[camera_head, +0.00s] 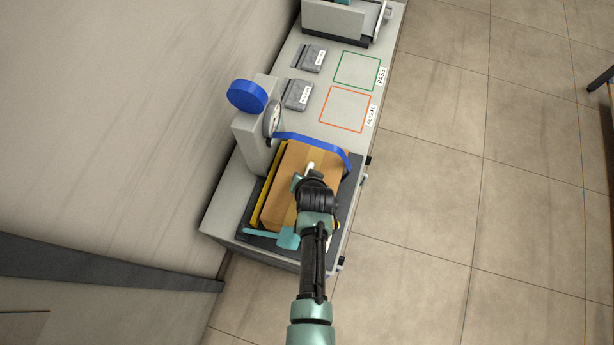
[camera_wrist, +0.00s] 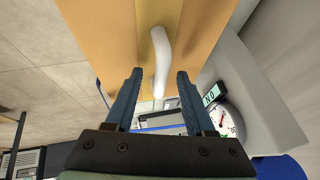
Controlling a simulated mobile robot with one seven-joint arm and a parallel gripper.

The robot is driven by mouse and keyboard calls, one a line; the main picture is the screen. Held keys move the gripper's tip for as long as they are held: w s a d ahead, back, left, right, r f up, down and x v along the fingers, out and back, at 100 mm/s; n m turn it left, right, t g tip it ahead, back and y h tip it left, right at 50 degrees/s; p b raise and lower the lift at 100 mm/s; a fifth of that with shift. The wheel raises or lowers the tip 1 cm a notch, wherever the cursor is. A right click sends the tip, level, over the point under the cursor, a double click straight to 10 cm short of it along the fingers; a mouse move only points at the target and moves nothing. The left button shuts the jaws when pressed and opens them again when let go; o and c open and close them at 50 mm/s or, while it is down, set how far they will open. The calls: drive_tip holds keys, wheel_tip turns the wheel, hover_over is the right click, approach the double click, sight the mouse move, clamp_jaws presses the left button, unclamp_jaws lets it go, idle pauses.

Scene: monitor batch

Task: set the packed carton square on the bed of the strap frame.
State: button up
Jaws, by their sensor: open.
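The brown packed carton (camera_head: 326,158) lies on the dark bed (camera_head: 348,207) of the strap frame (camera_head: 250,139). Its left side runs along a yellow rail (camera_head: 268,188), seemingly close to parallel; whether they touch I cannot tell. A white handle (camera_head: 311,166) stands on the carton's top. In the wrist view the carton (camera_wrist: 205,22) fills the top, and the handle (camera_wrist: 161,58) reaches between my fingers. My gripper (camera_wrist: 159,76) is open, a finger on each side of the handle, with gaps. In the head view my gripper (camera_head: 310,177) is over the carton and my arm hides its lower right part.
A blue strap (camera_head: 312,138) arches past the carton's far end. A blue reel (camera_head: 247,96) and a dial (camera_head: 271,119) are on the frame's upright. Beyond are a red outlined square (camera_head: 345,109), a green one (camera_head: 357,71) and two grey packs. Floor on the right is clear.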

drive_tip(key=a+p+v, duration=0.1)
drive_tip(key=p+v, duration=0.1)
drive_tip(key=v, duration=1.1)
drive_tip(key=shift+d, duration=0.5)
drive_tip(key=w+r+n+t, duration=0.1)
drive_tip(key=w+r+t, duration=0.35)
drive_tip(key=r, duration=0.75)
drive_tip(key=w+r+n+t, duration=0.1)
drive_tip(key=w+r+t, duration=0.35)
drive_tip(key=r, duration=0.85)
drive_tip(key=w+r+t, duration=0.2)
drive_tip(key=w+r, duration=0.4)
drive_tip(key=r, duration=0.6)
drive_tip(key=s+r+t, duration=0.3)
drive_tip(key=s+r, duration=0.1)
drive_tip(key=r, duration=0.7)
drive_tip(key=s+r+n+t, duration=0.1)
drive_tip(key=s+r+t, duration=0.2)
drive_tip(key=r, duration=0.9)
drive_tip(key=s+a+r+n+t, duration=0.1)
drive_tip(key=s+r+t, duration=0.3)
drive_tip(key=s+r, duration=0.3)
wheel_tip(320, 180, up, 5)
drive_tip(key=shift+s+f+h, duration=0.15)
drive_tip(key=shift+s+h, duration=0.1)
drive_tip(key=shift+h, duration=0.15)
